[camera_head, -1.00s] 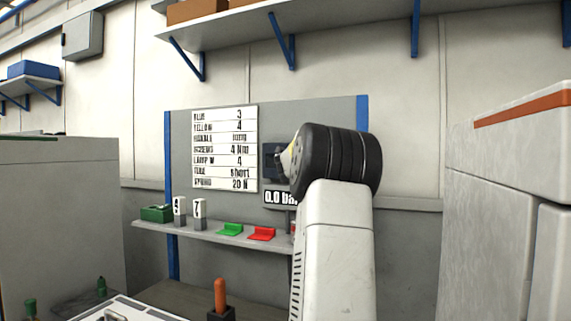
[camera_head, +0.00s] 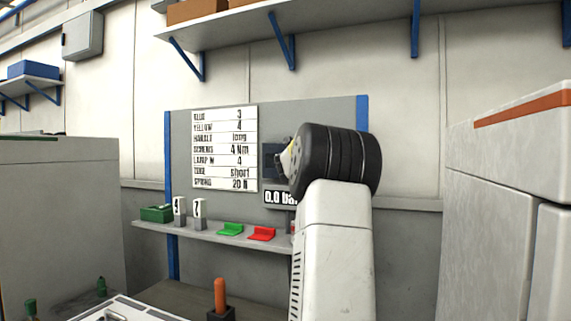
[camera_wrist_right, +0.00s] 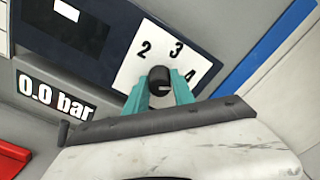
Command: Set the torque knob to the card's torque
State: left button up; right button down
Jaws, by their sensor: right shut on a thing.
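The white card (camera_head: 224,148) hangs on the grey panel in the head view; its screws line reads 4 Nm. The torque knob (camera_wrist_right: 160,75) is small, round and black, on a white dial plate (camera_wrist_right: 133,72) that shows 2, 3 and 4 in the right wrist view. My right gripper (camera_wrist_right: 161,88) has its teal fingers on both sides of the knob and is shut on it. A small pale mark shows on the knob, but which number it points to is unclear. In the head view my wrist hides the knob. My left gripper is out of view.
A "0.0 bar" display (camera_wrist_right: 55,95) sits beside the dial. Below the panel, a shelf (camera_head: 205,234) holds a green box (camera_head: 157,214), two white-topped blocks, a green holder (camera_head: 231,229) and a red holder (camera_head: 262,234). A blue post (camera_head: 362,113) edges the panel.

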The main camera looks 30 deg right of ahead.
jog(key=shift+f, duration=0.15)
jog(key=c, duration=1.1)
grip_release()
jog(key=shift+o, duration=0.2)
jog(key=v, duration=0.8)
jog(key=shift+w, duration=0.15)
